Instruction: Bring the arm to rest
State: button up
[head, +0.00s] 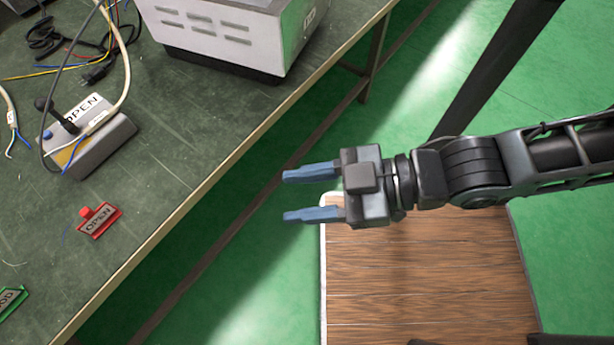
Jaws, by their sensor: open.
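My gripper (287,196) is in the middle of the head view, at the end of my dark arm, which reaches in from the right. Its two blue fingers point left and are apart, with nothing between them. The gripper is off the table, to the right of the table's edge, and appears above the green floor and the left edge of a wooden-topped surface. It touches nothing that I can see.
A dark green table (190,130) fills the left. On it are a white vented box (225,30), a grey box marked OPEN (95,140) with wires, a red OPEN tag (100,220) and a green tag (10,300). A wooden-topped surface (430,290) lies below my arm.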

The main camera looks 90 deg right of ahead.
jog(key=shift+s+d+r+m+t, duration=0.15)
jog(key=shift+r+m, duration=0.2)
jog(key=shift+r, duration=0.15)
jog(key=shift+s+d+r+m+t, duration=0.1)
jog(key=shift+d+r+m+t, duration=0.05)
jog(key=shift+r+m, duration=0.3)
notch_tip(320, 180, up, 8)
jog(key=p, duration=0.8)
